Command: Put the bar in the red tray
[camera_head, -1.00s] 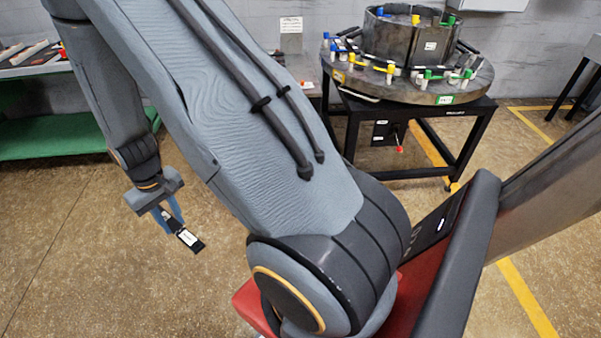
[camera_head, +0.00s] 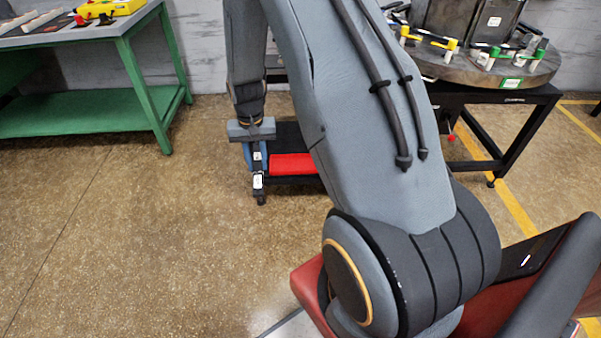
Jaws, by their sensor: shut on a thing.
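My gripper (camera_head: 257,166) points down at the middle left of the view, its blue fingers shut on the bar (camera_head: 259,184). The bar is small and dark with white labels and hangs upright below the fingers. The red tray (camera_head: 292,164) lies low on a black stand, just right of and seemingly behind the gripper in the picture. My upper arm hides the tray's right end. The bar appears left of the tray's red surface, apart from it; the exact depth between them is hard to tell.
A green workbench (camera_head: 100,120) with tools and a yellow box (camera_head: 108,8) stands at the left. A round metal table (camera_head: 490,75) on a black frame stands at the right. The brown floor at the left front is clear.

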